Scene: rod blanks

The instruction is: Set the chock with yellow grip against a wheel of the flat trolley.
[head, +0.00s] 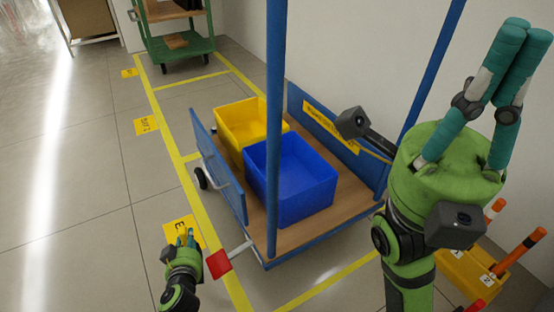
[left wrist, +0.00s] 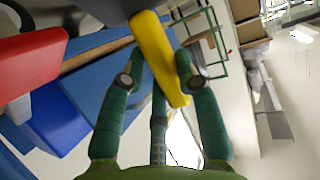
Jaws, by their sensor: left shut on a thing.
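The flat trolley (head: 335,205) is in the middle of the head view, with a wooden deck and blue end frames. A dark wheel (head: 200,178) shows at its left side. My left gripper (head: 185,238) is low by the trolley's near left corner, left of a red block (head: 218,264) on a pale bar. In the left wrist view its fingers are shut on the yellow grip (left wrist: 160,58) of the chock; a dark part at the top edge may be the chock's body. My right gripper (head: 522,35) is raised at the right, fingertips up; whether it is open is unclear.
A yellow bin (head: 240,122) and a blue bin (head: 305,180) stand on the trolley. Yellow floor lines and tags (head: 146,125) lie left of it. A green shelf trolley (head: 180,48) is at the back. A yellow block with orange posts (head: 470,272) is at right. Floor at left is clear.

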